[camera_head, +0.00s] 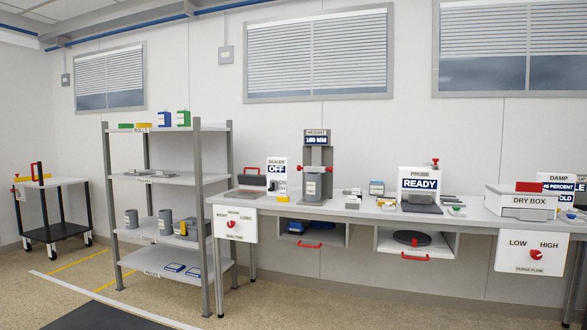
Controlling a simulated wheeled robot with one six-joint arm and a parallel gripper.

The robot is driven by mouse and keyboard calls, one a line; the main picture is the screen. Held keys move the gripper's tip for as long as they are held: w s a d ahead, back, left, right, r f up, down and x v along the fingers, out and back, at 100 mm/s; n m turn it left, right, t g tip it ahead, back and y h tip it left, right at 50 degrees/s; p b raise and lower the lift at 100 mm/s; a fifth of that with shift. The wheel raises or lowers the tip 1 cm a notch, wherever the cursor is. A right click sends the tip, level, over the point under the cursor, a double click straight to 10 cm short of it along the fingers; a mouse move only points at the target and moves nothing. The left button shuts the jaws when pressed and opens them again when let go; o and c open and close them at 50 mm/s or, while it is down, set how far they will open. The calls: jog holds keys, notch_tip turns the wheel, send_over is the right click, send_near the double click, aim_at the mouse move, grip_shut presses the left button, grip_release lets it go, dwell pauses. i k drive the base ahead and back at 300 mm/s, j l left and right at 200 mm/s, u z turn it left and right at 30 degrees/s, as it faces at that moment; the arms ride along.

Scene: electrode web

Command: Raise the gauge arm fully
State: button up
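A height gauge (329,160) stands on the long workbench, a grey upright frame with a sign reading "HEIGHT" and a display reading what looks like "160 MM". A grey part (313,184) sits low at the front of its column. A light crosspiece (318,169) shows just above that part. Which piece is the gauge arm is too small to tell for certain. A white probe unit (419,178) reading "READY" stands to its right, with a red-topped part (435,163) at its upper right. My gripper is not in view.
A sealer display (278,166) reading "OFF" stands left of the gauge. A dry box (524,203) is at the bench's right. A grey shelf rack (197,210) stands left; a small cart (52,210) is farther left. Floor in front is clear.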

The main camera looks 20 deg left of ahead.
aim_at(307, 169)
jog(key=i+j, duration=1.3)
jog(key=j, duration=0.2)
jog(key=i+j, duration=0.1)
jog(key=j, duration=1.95)
jog(key=i, duration=0.3)
